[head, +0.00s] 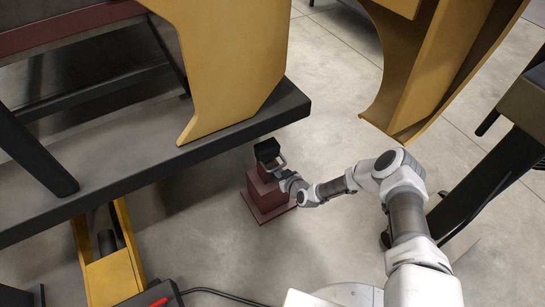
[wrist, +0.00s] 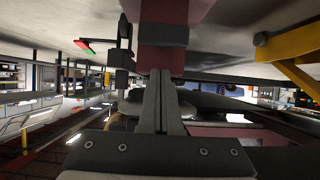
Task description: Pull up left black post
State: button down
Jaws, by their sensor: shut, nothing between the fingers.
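A small black block (head: 267,150) sits at the top of a dark red stepped stand (head: 268,196) on the floor; I cannot tell whether it is the black post. My gripper (head: 278,164) is at the stand's upper part, close beside the black block. In the wrist view, my gripper (wrist: 161,74) has its fingers together, pointing at a reddish upright piece (wrist: 176,12) with a dark band (wrist: 163,34). Nothing shows between the fingers. Part of the stand is hidden behind my gripper and wrist.
A dark platform edge (head: 190,152) with a yellow panel (head: 232,50) lies just above and left of the stand. A curved yellow panel (head: 425,60) is at upper right. A slanted black leg (head: 490,185) stands right of my arm. Concrete floor (head: 225,240) is clear in front.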

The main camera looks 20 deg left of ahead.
aim_at(271, 153)
jog(key=shift+r+p, duration=4.05)
jog(key=shift+r, duration=1.75)
jog(key=shift+f+b, duration=1.45)
jog(key=shift+s+d+r+p, duration=0.1)
jog(key=shift+s+d+p, duration=0.2)
jog(key=shift+d, duration=0.05)
jog(key=s+d+p, duration=0.2)
jog(key=s+d, duration=0.3)
jog(key=d, duration=0.1)
jog(key=shift+s, duration=0.15)
jog(key=shift+d, duration=0.1)
